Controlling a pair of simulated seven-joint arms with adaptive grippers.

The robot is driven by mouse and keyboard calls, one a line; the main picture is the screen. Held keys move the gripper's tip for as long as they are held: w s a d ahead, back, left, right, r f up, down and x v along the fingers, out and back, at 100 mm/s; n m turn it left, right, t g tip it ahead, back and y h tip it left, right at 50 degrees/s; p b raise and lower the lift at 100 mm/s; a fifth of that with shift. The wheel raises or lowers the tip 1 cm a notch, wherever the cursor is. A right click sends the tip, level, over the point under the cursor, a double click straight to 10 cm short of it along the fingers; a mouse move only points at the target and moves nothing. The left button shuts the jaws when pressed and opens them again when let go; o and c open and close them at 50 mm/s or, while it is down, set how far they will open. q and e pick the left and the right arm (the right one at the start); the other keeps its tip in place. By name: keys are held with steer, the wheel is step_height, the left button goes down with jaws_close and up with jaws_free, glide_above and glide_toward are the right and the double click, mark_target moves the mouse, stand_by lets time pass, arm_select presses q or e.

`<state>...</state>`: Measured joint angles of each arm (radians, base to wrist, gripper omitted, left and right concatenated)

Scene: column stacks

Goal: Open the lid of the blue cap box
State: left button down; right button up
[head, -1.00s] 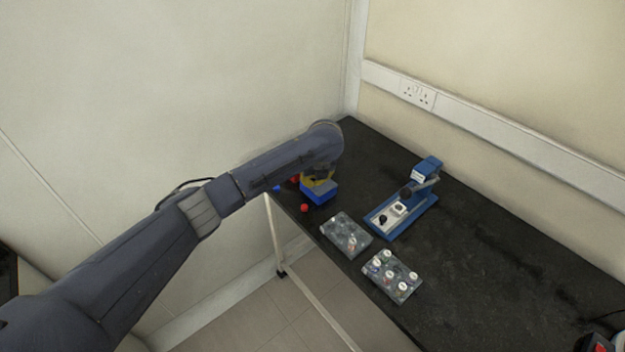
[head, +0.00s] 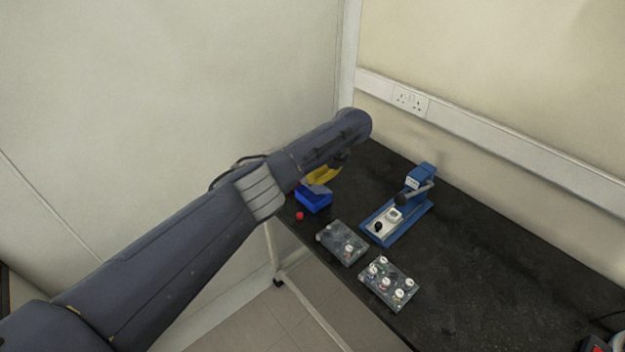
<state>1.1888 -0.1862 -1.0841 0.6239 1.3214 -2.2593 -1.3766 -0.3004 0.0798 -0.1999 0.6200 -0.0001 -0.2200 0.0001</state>
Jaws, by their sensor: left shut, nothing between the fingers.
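The blue cap box (head: 314,203) stands near the far left end of the black table. Its blue front wall and part of its top show; a greyish flap or panel shows at its upper edge, and I cannot tell how far the lid is raised. My left gripper (head: 335,168) is at the arm's end, just above and behind the box, largely hidden by the arm. It is shut and holds nothing. A yellow part (head: 322,175) shows between the arm and the box. My right gripper is not in view.

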arm_select(q)
steer(key=shift+w+a+r+y, duration=0.1)
steer(key=shift+a+y, duration=0.15)
steer(key=shift+y, duration=0.05)
steer(key=c, duration=1.3)
jaws_free()
steer(key=shift+d, duration=0.15)
steer(key=v, duration=1.2)
steer(key=shift+w, duration=0.15)
steer(key=shift+w+r, duration=0.1)
